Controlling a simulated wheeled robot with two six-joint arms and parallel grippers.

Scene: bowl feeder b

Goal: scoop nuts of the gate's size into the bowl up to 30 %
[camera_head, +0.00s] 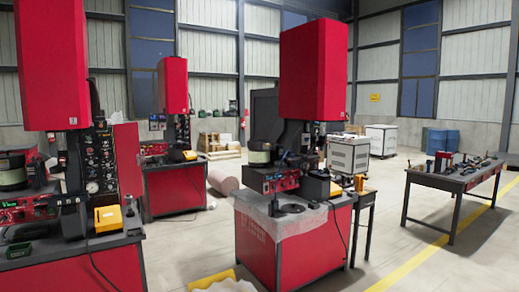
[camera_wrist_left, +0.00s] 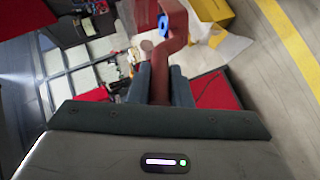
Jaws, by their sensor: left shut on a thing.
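In the left wrist view my left gripper (camera_wrist_left: 160,72) is shut on a reddish-brown bent bar (camera_wrist_left: 176,32), which looks like a scoop's handle. The bar runs away from the fingers and bends near the top edge; its far end is cut off. A small blue ring-shaped thing (camera_wrist_left: 163,25) shows beside it; I cannot tell whether they touch. Loose nuts and the gate are too small to make out. Neither gripper shows in the head view.
A yellow tray (camera_head: 213,279) with a whitish plastic bag (camera_head: 232,286) lies low at the front. A clear sheet drapes over the machine's front edge. Another red machine (camera_head: 75,262) stands at the left.

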